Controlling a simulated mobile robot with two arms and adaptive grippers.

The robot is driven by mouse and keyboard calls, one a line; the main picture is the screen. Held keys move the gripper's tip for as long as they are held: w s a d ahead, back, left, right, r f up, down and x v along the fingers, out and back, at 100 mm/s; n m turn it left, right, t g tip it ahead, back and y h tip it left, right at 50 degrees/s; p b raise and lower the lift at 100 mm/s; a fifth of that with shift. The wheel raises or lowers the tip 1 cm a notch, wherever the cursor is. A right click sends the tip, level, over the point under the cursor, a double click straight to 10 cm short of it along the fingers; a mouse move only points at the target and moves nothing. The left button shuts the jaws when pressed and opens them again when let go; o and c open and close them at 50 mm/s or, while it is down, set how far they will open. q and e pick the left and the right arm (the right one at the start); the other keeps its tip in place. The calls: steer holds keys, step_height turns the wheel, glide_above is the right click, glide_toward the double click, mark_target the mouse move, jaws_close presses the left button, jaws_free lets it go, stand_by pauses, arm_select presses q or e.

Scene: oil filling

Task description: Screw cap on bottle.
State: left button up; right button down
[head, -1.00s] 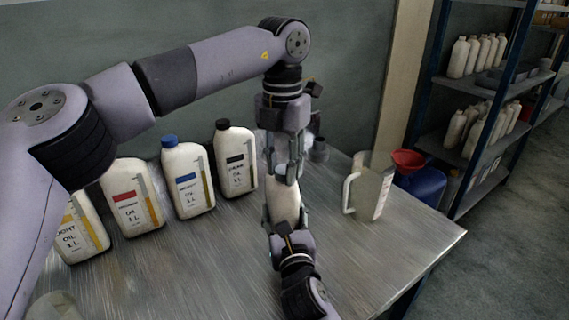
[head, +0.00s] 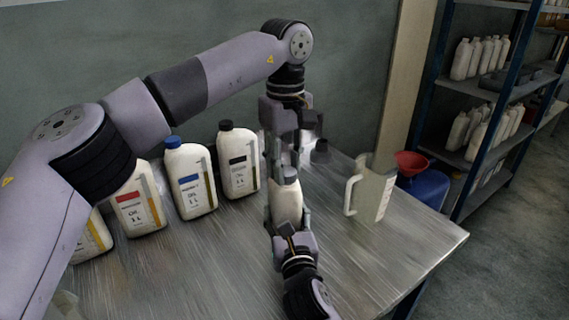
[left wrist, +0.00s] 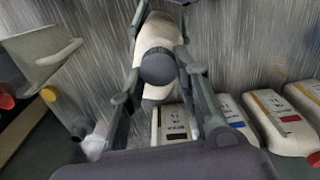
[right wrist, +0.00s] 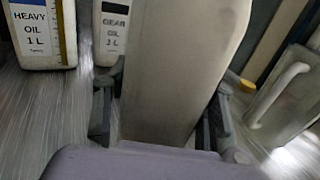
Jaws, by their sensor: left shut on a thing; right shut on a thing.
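The white bottle (head: 287,200) stands upright near the middle of the metal table; its body also shows large in the right wrist view (right wrist: 180,65). My right gripper (head: 289,222) is shut on its body from the near side. A dark grey cap (left wrist: 158,66) is at the bottle's top in the left wrist view, in line with it. My left gripper (head: 285,168) points down from above and is shut on the cap, with its fingers on either side (left wrist: 160,72). How far the cap is threaded cannot be told.
Several oil bottles stand in a row at left, including a blue-capped one (head: 189,180) and a black-capped one (head: 238,165). A clear jug (head: 375,190) stands close at right. A red funnel (head: 410,162) is beyond it. The table's front right is clear.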

arm_select(q)
steer(key=m, duration=0.4)
steer(key=shift+d, duration=0.1)
steer(key=m, duration=0.5)
steer(key=shift+d, duration=0.1)
steer(key=o, duration=0.8)
steer(key=shift+c, duration=0.2)
step_height(320, 180, up, 12)
